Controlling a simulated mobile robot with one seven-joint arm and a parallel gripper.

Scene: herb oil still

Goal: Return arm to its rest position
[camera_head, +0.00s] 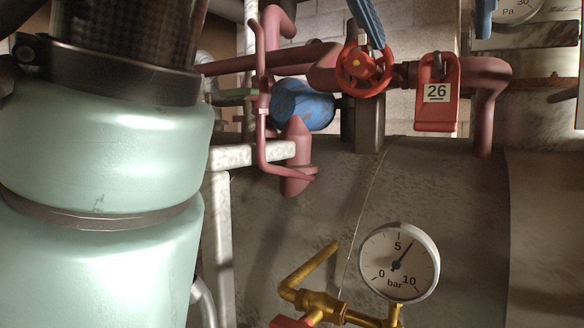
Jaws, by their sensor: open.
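A large part of my arm (100,190), mint green with dark bands and a carbon-weave section at the top, fills the left side of the head view, close to the camera. It hides what lies behind it there. My gripper is not in view.
A grey tank (440,185) fills the middle and right. A red handwheel (363,69), a red tag marked 26 (436,112), red piping (488,100) and a blue rounded part (302,106) sit above. A bar gauge (398,261) and brass valve (316,302) are low. A white frame (221,240) stands beside my arm.

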